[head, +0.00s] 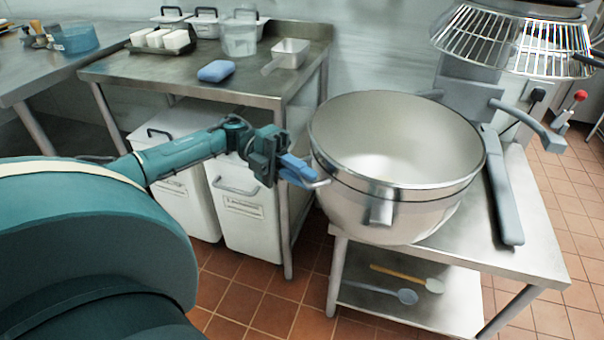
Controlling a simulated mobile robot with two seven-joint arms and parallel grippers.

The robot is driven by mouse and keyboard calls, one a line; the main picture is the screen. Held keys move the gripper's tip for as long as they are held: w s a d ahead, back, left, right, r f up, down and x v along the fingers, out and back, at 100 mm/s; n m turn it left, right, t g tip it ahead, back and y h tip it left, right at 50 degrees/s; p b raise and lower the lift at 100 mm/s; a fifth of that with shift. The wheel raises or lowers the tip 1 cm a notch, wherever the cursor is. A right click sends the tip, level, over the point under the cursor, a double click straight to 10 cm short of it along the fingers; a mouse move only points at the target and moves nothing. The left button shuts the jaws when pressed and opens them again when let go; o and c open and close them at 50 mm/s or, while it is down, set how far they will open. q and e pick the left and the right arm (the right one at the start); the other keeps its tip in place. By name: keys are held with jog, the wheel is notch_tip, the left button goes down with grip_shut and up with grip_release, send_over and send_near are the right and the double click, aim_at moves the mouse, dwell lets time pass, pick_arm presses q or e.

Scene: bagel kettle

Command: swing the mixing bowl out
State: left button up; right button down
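The large steel mixing bowl (400,205) stands out over the low steel table, to the left of and in front of the mixer. Its inside looks empty, with a pale patch at the bottom. A small metal handle (318,184) sticks out on its left side. My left gripper (300,172) comes in from the left, and its blue fingers are at this handle and appear closed around it. The mixer's wire guard (512,42) is up at the top right, clear of the bowl. My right gripper is not in view.
The low steel table (520,250) has a grey arm or lever (504,190) to the right of the bowl and spoons (407,296) on its lower shelf.

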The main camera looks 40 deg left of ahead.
pick_arm(q)
jog(key=o, duration=0.4)
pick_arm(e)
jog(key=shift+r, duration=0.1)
pick_arm(q)
jog(key=shift+a, duration=0.1)
